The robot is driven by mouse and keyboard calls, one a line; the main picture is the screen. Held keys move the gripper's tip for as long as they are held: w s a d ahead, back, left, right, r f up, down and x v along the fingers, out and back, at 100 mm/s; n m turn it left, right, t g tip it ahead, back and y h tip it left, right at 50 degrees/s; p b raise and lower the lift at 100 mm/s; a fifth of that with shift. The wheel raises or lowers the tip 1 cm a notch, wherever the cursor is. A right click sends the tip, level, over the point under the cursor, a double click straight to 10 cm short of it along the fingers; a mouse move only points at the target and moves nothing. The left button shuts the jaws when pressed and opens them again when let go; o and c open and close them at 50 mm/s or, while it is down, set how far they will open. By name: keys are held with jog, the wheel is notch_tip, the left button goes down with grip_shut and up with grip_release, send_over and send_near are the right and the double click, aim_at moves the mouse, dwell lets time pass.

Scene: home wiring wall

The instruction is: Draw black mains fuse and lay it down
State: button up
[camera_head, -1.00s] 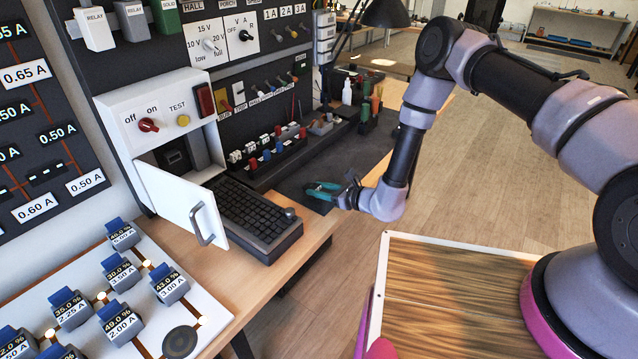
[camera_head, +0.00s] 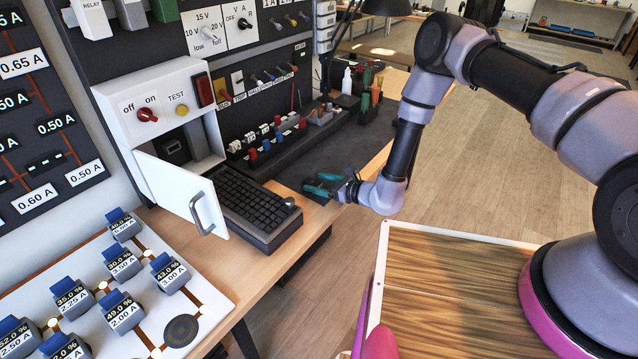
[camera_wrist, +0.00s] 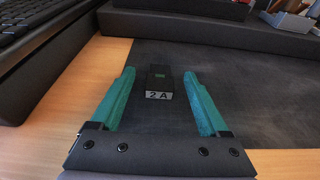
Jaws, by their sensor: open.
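A small black fuse block marked "2 A" (camera_wrist: 159,82) stands out against the dark mat (camera_wrist: 230,75) in the wrist view. My gripper (camera_head: 322,188) is open, with its two teal fingers on either side of the block in the wrist view (camera_wrist: 160,95). A gap shows between the block and each finger. In the head view the fingers are low over the mat's near edge, and I cannot make out the block there. The white fuse box (camera_head: 160,100) has its door (camera_head: 172,190) swung open on a dark inside holding a dark fitting (camera_head: 176,150).
A black keyboard (camera_head: 250,205) lies left of my gripper, before the open box. Racks of coloured plugs (camera_head: 275,140) stand behind, along the wall panel. A white board with several labelled blocks (camera_head: 195,325) is at the lower left. The mat's right part is clear.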

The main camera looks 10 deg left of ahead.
jog(key=v, duration=1)
jog(key=shift+s+d, duration=0.15)
jog(key=shift+d, duration=0.2)
jog(key=shift+r, duration=0.1)
